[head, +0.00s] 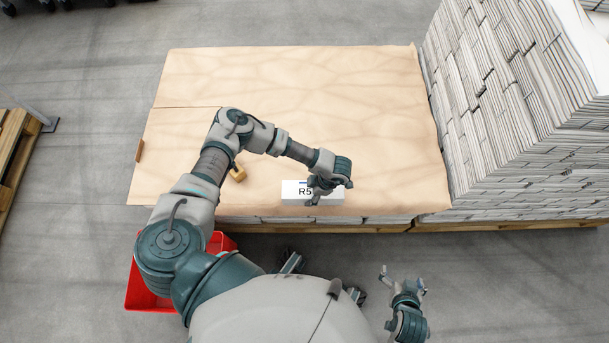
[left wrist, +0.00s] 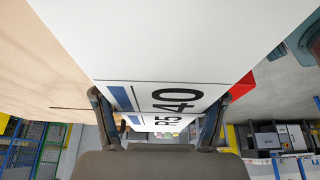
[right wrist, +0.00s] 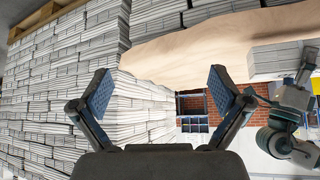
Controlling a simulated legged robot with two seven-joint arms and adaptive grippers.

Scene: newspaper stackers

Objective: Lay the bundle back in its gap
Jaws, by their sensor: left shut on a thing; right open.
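A white bundle (head: 295,198) with a label reading "R5" sits at the front edge of the brown paper sheet in the head view. My left gripper (head: 325,192) is shut on it from above and covers part of the label. The bundle's white face (left wrist: 150,40) fills the left wrist view between the fingers, with "40", "R5" and blue blocks. It also shows in the right wrist view (right wrist: 280,60). I cannot tell whether it touches the sheet. No gap is clearly visible. My right gripper (head: 403,280) is open and empty, in front of the pallet.
The brown paper sheet (head: 290,90) covers a low pallet stack. A tall newspaper stack (head: 520,110) stands at the right. A small wooden block (head: 238,174) lies on the sheet beside my left arm. A red bin (head: 145,290) is on the floor at left.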

